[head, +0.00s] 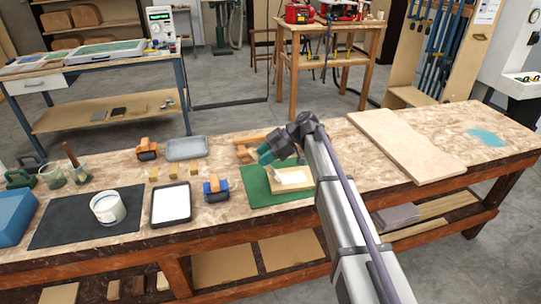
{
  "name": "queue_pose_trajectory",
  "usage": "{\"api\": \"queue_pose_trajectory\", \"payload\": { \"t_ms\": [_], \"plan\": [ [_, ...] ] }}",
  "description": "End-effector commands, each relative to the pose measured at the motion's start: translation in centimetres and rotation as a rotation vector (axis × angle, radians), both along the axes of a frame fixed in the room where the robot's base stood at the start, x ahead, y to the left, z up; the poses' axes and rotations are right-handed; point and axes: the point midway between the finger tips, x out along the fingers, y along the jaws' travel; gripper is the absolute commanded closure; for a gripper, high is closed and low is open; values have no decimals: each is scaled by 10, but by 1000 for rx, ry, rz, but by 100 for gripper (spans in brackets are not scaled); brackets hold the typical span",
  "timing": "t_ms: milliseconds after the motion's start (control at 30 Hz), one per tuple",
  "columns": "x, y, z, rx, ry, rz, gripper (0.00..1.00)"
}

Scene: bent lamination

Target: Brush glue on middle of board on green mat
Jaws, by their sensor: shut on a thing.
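The green mat (256,188) lies near the front edge of the workbench. A pale wooden board (303,188) lies on it, with a white glue patch (292,178) on its middle. My gripper (278,149) is over the back of the board, pointing left and down. It is shut on what appears to be the brush, which is mostly hidden by the gripper and small in view. I cannot tell whether its tip touches the board. A white glue tub (107,209) stands on a dark mat (62,222) at the left.
A white-filled tray (171,204) and a blue-orange clamp (216,188) stand left of the green mat. Wooden blocks (172,172), a grey tray (186,149) and another orange clamp (147,149) are behind them. A large plain board (405,146) lies to the right.

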Motion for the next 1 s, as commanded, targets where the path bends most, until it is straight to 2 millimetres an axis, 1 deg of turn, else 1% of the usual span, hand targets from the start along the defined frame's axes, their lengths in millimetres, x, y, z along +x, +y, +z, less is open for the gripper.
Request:
{"api": "queue_pose_trajectory", "payload": {
  "t_ms": [67,233,367,467,700,900,1000],
  "plan": [
    [1,0,0,0,0,0,91],
    [10,2,-2,0,0,0,91],
    [10,2,-1,0,-1,-1,91],
    [12,-3,-1,0,-1,-1,91],
    [19,-27,1,0,-1,-1,91],
    [20,-31,1,0,-1,-1,91],
    [22,-38,0,0,0,-2,91]
  ]
}}
